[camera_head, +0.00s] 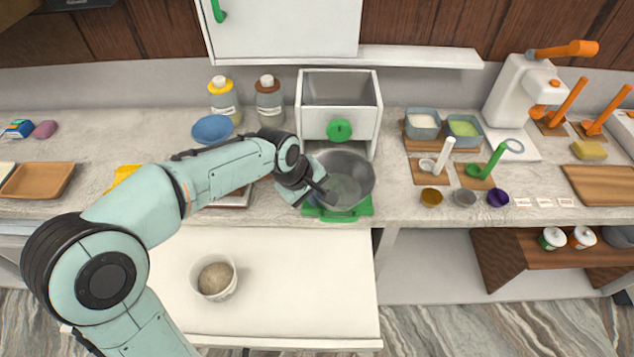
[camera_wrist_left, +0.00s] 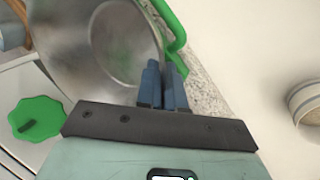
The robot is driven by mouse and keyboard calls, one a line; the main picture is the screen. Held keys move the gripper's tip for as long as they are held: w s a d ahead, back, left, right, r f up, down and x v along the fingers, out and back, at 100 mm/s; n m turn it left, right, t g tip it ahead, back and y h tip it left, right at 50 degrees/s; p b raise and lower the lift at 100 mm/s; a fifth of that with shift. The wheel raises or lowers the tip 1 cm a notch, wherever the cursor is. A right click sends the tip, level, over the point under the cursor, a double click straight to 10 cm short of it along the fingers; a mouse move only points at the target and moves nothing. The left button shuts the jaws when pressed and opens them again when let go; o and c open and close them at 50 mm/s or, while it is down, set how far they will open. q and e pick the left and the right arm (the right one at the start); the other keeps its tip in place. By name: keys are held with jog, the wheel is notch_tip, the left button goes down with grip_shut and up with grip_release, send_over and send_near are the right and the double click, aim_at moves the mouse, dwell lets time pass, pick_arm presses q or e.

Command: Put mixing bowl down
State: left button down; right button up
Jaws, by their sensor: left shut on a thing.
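The mixing bowl (camera_head: 352,178) is a grey metal bowl, upright and looking empty, at the front of the counter. It is over a green tray-like base (camera_head: 345,213) below the white box with a green knob; I cannot tell whether it rests on the base. My left gripper (camera_head: 318,188) is shut on the bowl's left rim. In the left wrist view the fingers (camera_wrist_left: 163,85) pinch the rim of the bowl (camera_wrist_left: 85,45), and the green base (camera_wrist_left: 176,22) shows beside it. My right gripper is not in view.
A white box with a green knob (camera_head: 339,131) stands right behind the bowl. Small cups, including a brown one (camera_head: 431,197), stand to the right. Below the counter front, an open white surface (camera_head: 300,300) holds a white pot (camera_head: 214,278). Counter right of the bowl is partly clear.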

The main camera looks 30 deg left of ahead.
aim_at(339, 184)
pick_arm(q)
jog(key=shift+w+a+f, duration=0.35)
jog(key=shift+w, duration=0.25)
jog(key=shift+w+a+f, duration=0.3)
jog(key=shift+w+a, duration=0.05)
jog(key=shift+w, duration=0.2)
jog(key=shift+w+a+f+p, duration=0.15)
jog(key=shift+w+a+f, duration=0.25)
jog(key=shift+w+f, duration=0.25)
jog(key=shift+w+a+f+p, duration=0.15)
jog(key=shift+w+a+f, duration=0.2)
jog(key=shift+w+f, duration=0.2)
jog(key=shift+r, duration=0.1)
jog(key=shift+f, duration=0.2)
jog(key=c, duration=1.3)
grip_release()
jog(key=shift+o, duration=0.2)
jog(key=shift+r, duration=0.1)
